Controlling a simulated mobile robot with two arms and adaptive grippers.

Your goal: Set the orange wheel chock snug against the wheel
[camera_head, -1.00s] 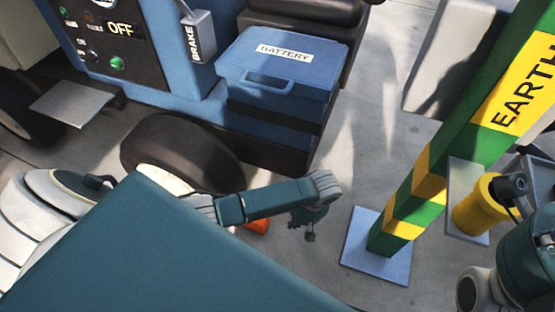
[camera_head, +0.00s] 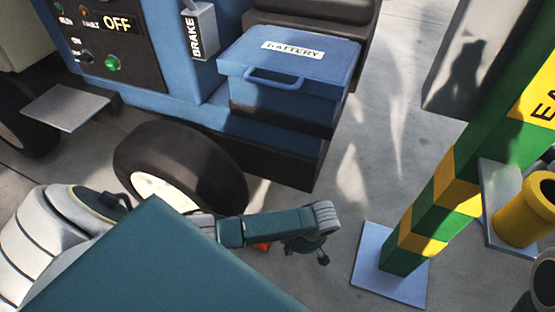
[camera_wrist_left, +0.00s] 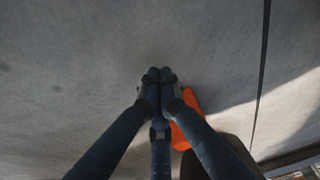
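The orange wheel chock (camera_head: 262,246) lies on the floor just right of the wheel (camera_head: 215,165), mostly hidden behind my left forearm in the head view. In the left wrist view the chock (camera_wrist_left: 191,112) shows just right of the fingers, with the dark tyre (camera_wrist_left: 236,152) below it. I cannot tell whether chock and tyre touch. My left gripper (camera_head: 321,257) hangs to the right of the chock. Its fingertips (camera_wrist_left: 160,76) are together in the left wrist view, with nothing seen between them.
The blue cart with its battery box (camera_head: 290,70) stands above the wheel. A green and yellow earth post (camera_head: 432,215) on a pale base plate (camera_head: 368,275) stands right of my left gripper. A yellow cylinder (camera_head: 525,212) is farther right. Concrete floor is clear between cart and post.

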